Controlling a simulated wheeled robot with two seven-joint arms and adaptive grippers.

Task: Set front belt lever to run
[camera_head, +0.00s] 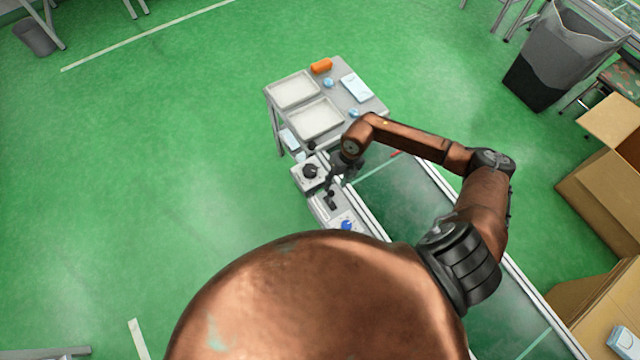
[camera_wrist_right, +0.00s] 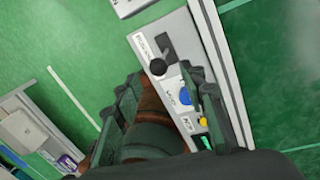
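A grey control panel (camera_wrist_right: 168,58) stands beside the conveyor. In the right wrist view it has a dark slot and a lever with a round black knob (camera_wrist_right: 158,66) at the slot's near end. The lever (camera_head: 330,200) also shows small in the head view. My right gripper (camera_head: 335,184) is over the panel area, close to the lever. In the right wrist view its fingers (camera_wrist_right: 160,84) are spread apart, with the black knob showing beyond and between them; I cannot tell whether they touch it. My left gripper is out of view.
A blue knob (camera_wrist_right: 185,96) and a yellow button (camera_wrist_right: 202,121) are near the lever. Another panel with a black dial (camera_head: 310,171) is just beyond. The conveyor (camera_head: 400,200) runs along the right. A table with trays (camera_head: 314,119) stands behind. Green floor at left is clear.

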